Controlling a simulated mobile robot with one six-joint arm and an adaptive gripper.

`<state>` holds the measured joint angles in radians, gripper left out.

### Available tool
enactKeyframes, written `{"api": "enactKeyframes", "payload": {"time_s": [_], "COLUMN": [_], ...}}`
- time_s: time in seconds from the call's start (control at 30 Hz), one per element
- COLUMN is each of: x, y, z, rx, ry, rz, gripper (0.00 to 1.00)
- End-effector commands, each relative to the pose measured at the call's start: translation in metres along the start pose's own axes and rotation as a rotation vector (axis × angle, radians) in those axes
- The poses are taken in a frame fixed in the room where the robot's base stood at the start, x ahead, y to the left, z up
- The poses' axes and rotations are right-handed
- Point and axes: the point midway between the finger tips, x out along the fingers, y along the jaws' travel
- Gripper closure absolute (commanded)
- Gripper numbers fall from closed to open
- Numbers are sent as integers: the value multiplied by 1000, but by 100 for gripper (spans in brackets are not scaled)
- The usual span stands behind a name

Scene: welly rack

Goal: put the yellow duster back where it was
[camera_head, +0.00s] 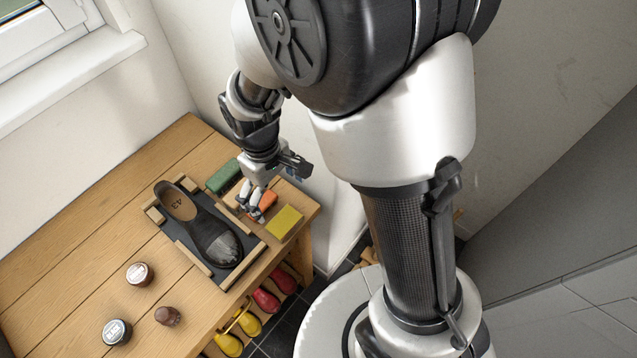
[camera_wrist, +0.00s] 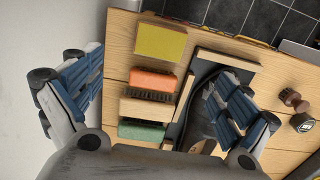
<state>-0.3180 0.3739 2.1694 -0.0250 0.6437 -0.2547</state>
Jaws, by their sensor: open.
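The yellow duster (camera_head: 285,222) lies flat on the wooden bench near its right end, beside the shoe tray. It also shows in the wrist view (camera_wrist: 160,41), at the top. My gripper (camera_head: 253,203) is above the brushes, just behind the duster in the head view. Its two fingers are spread wide in the wrist view (camera_wrist: 158,102) with nothing held between them. The duster lies beyond the fingertips in that view, apart from them.
A row of brushes with an orange (camera_wrist: 153,79) and a green (camera_wrist: 142,130) one lies beside the duster. A black shoe (camera_head: 208,232) sits in a wooden-edged tray (camera_head: 222,283). Tins (camera_head: 139,273) stand at left. Red and yellow boots (camera_head: 267,300) show below the bench edge.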

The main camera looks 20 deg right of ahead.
Motion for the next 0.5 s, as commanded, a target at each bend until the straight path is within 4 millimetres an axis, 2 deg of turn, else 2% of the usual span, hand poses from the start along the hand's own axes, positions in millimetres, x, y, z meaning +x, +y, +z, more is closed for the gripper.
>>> {"api": "enactKeyframes", "payload": {"time_s": [0.13,0.23,0.4,0.5], "x": [-29,-66,-127,-154], "y": [8,18,28,29], "z": [9,26,74,105], "rx": [51,124,276,362], "ry": [43,100,208,273], "rz": [10,24,49,65], "gripper": [4,4,4,4]}}
